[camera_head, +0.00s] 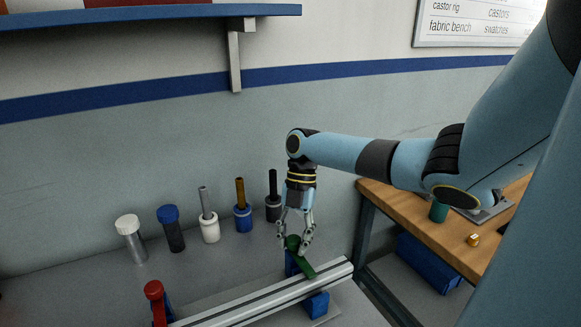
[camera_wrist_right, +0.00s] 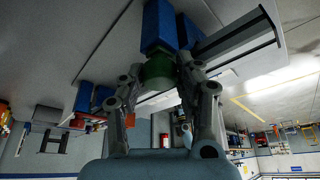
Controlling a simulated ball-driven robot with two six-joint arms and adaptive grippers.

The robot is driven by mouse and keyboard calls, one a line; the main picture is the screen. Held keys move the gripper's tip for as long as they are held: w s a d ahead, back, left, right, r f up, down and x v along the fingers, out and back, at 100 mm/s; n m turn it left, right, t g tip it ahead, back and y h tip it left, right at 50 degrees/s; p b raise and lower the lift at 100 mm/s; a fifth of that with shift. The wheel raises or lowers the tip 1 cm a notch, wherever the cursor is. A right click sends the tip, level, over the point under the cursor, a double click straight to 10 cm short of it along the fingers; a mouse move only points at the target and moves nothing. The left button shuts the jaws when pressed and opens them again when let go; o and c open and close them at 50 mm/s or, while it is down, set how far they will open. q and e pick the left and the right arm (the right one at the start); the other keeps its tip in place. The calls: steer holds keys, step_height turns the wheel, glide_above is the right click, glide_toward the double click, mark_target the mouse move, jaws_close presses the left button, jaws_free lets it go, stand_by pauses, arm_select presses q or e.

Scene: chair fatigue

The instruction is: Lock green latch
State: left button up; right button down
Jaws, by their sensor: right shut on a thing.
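The green latch (camera_head: 306,268) has a round green knob and a flat arm. The arm lies over the silver rail (camera_head: 250,310) near its right end, beside a blue block (camera_head: 317,304). My right gripper (camera_head: 294,245) points down and is shut on the knob of the green latch. In the right wrist view the green knob (camera_wrist_right: 158,70) sits between the fingertips, against a blue block (camera_wrist_right: 159,27). The fingers partly hide the knob. My left gripper is not in view.
A red latch (camera_head: 154,290) stands at the rail's left end. Several capped or rod-topped cylinders (camera_head: 209,230) stand in a row behind the rail. A wooden bench (camera_head: 400,212) at the right holds a green cylinder (camera_head: 439,211) and a small gold piece (camera_head: 473,240).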

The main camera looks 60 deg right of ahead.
steer(key=c, duration=0.9)
jaws_free()
steer(key=v, duration=1.2)
steer(key=shift+s+f, duration=0.1)
